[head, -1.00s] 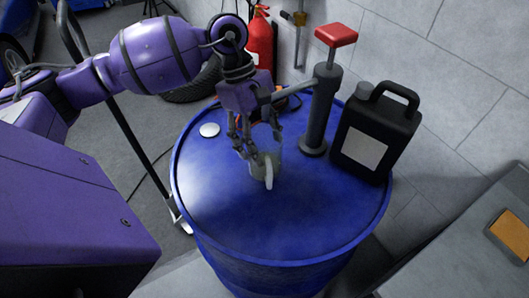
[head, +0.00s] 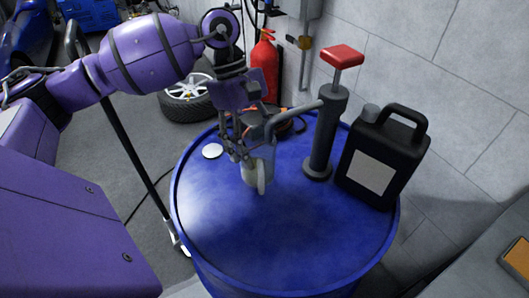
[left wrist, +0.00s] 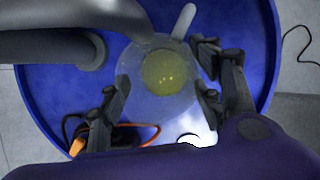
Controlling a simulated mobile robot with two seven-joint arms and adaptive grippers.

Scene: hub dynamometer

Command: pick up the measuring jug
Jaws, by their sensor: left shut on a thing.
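The measuring jug (head: 253,172) is a clear cup with a pale handle and yellowish liquid in it. It is over the middle of the blue drum's top (head: 235,225), and its handle points toward the front. My left gripper (head: 245,154) comes down from above and is shut on the jug. In the left wrist view the jug (left wrist: 166,72) is between the fingers of the gripper (left wrist: 160,97), which touch it on both sides. I cannot tell how large any gap is beneath the jug. My right gripper is not in view.
A hand pump (head: 324,135) with a red handle stands close right of the jug, its spout reaching toward my gripper. A black canister (head: 400,150) stands right of it. A white disc (head: 212,151) lies left. The drum's front area is clear.

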